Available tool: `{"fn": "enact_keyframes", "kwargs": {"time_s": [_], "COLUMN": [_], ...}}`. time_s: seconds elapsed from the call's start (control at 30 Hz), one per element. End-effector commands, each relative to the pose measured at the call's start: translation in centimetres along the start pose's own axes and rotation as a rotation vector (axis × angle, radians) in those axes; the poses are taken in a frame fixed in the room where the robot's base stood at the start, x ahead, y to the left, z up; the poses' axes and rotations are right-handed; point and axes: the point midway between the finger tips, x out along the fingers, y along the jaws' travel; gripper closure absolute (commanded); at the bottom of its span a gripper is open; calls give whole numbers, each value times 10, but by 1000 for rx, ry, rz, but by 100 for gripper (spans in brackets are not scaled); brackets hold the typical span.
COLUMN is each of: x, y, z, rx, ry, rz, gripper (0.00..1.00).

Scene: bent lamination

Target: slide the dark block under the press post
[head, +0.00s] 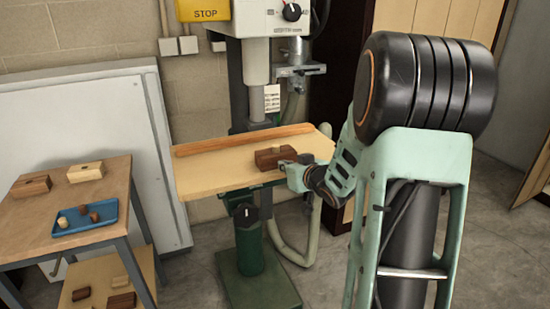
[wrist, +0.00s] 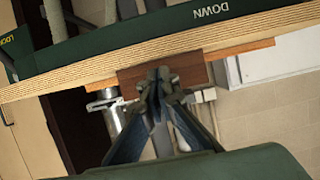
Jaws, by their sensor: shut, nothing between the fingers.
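My gripper (head: 291,170) is at the block's right front side. In the wrist view, which is upside down, my gripper's fingertips (wrist: 157,78) are together in front of the block (wrist: 193,68) and hide part of it. I cannot tell whether they touch it. Nothing is between the fingers.
A wooden fence strip (head: 240,139) runs along the back of the press table. At the left, a side table (head: 105,178) holds two wooden blocks and a blue tray (head: 85,222) with small pieces. The press table is clear left of the block.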

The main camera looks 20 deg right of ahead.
Motion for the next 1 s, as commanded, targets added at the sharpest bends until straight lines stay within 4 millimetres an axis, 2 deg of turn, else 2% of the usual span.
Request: {"fn": "enact_keyframes", "kwargs": {"time_s": [1.0], "x": [34], "y": [-1], "z": [-12], "rx": [0], "ry": [0], "rz": [-2], "gripper": [100]}}
